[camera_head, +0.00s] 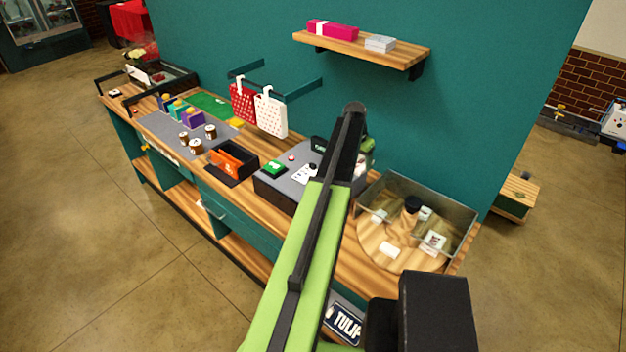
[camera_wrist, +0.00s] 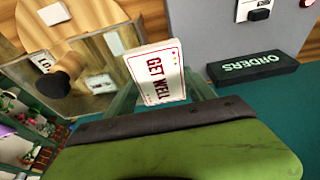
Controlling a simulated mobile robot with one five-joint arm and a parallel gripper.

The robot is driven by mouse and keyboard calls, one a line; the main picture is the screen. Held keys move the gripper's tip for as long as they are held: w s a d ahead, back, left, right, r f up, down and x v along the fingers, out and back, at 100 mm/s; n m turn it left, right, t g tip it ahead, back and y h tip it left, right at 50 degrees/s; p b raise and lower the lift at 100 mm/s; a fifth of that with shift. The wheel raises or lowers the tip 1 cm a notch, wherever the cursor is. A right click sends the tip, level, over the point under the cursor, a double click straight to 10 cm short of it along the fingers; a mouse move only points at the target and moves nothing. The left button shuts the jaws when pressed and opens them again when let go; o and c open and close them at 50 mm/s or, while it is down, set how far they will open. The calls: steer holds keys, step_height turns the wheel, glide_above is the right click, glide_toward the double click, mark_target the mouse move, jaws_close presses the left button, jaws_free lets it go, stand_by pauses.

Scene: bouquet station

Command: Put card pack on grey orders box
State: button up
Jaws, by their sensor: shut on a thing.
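The pack appears apart from the box. In the head view, the grey box (camera_head: 270,186) stands on the counter, left of my arm. A green item (camera_head: 274,168), a white paper (camera_head: 305,173) and small dark items lie on its top. My arm hides the gripper, the pack and part of the box there.
A black tray (camera_head: 240,174) with orange contents sits left. Hanging bags (camera_head: 270,112) and a wall shelf (camera_head: 365,50) are behind.

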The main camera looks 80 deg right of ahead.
steer(key=w+f+b, duration=0.2)
steer(key=w, duration=0.2)
steer(key=w+f+b, duration=0.2)
steer(key=w, duration=0.2)
steer(key=w+f+b, duration=0.3)
steer(key=w, duration=0.1)
steer(key=shift+f, duration=0.1)
steer(key=shift+w, duration=0.15)
steer(key=shift+f+b, duration=2.55)
steer(key=shift+b, duration=0.1)
steer(key=o, duration=1.6)
steer(key=shift+r, duration=0.15)
steer(key=shift+r+p, duration=0.3)
steer(key=shift+p, duration=0.2)
steer(key=p+v, duration=1.2)
steer(key=shift+r, duration=0.25)
